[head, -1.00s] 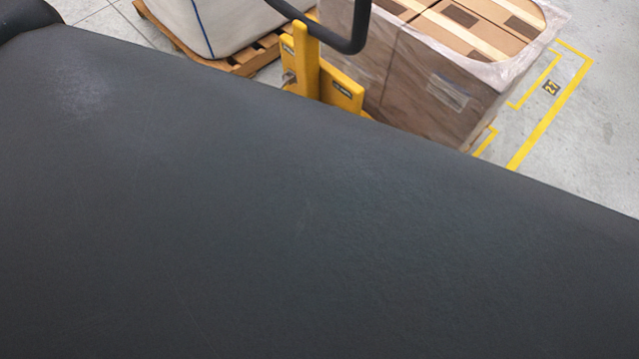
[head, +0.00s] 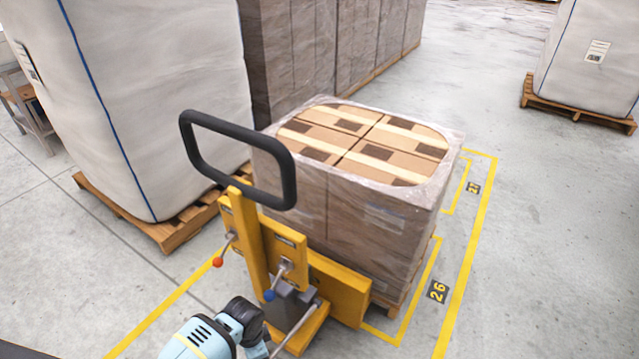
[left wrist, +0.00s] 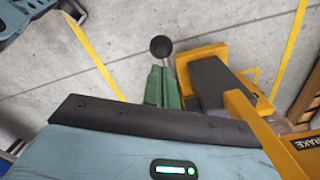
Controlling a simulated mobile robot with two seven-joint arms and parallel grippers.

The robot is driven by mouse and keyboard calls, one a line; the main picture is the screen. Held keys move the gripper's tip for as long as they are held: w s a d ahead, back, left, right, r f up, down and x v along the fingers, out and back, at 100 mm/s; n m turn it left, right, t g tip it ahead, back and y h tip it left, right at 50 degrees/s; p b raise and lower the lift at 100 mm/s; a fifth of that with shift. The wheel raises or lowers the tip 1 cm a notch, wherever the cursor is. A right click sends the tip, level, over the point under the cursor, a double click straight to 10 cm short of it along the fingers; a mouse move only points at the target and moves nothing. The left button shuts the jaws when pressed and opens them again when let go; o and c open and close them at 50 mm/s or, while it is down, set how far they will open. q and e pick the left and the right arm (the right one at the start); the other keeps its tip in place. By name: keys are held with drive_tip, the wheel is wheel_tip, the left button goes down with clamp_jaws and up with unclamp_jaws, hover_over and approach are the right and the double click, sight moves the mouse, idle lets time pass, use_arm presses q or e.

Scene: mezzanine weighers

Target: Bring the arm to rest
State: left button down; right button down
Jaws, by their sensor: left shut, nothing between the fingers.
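My left arm (head: 205,340) shows at the bottom of the head view, light blue with a dark joint, close to the yellow pallet truck (head: 340,285). In the left wrist view my left gripper (left wrist: 161,74) has green fingers, shut and empty. A black ball knob (left wrist: 162,47) on a short stem shows just past the fingertips. I cannot tell whether the fingers touch the stem. The truck's yellow body (left wrist: 255,120) is to their right. My right gripper is in neither view.
The truck's black loop handle (head: 287,180) stands up above my arm. A red knob (head: 218,262) and a blue knob (head: 269,296) stick out on levers. A wrapped carton stack (head: 350,215) stands behind.

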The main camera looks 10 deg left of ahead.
use_arm(q)
drive_tip(key=shift+d, duration=0.1)
drive_tip(key=s+d+n+t+h, duration=0.3)
drive_tip(key=s+d+n+t, duration=0.15)
drive_tip(key=s, duration=0.45)
drive_tip(key=s+a+r+n+t, duration=0.1)
drive_tip(key=s+r+n+t, duration=0.1)
drive_tip(key=s+r, duration=0.1)
drive_tip(key=s+a+r+n+t+y, duration=0.1)
drive_tip(key=s+a+r+t, duration=0.1)
drive_tip(key=r, duration=0.4)
drive_tip(key=shift+s+r+n+t, duration=0.2)
drive_tip(key=shift+s+n+t, duration=0.15)
drive_tip(key=shift+s+t, duration=0.2)
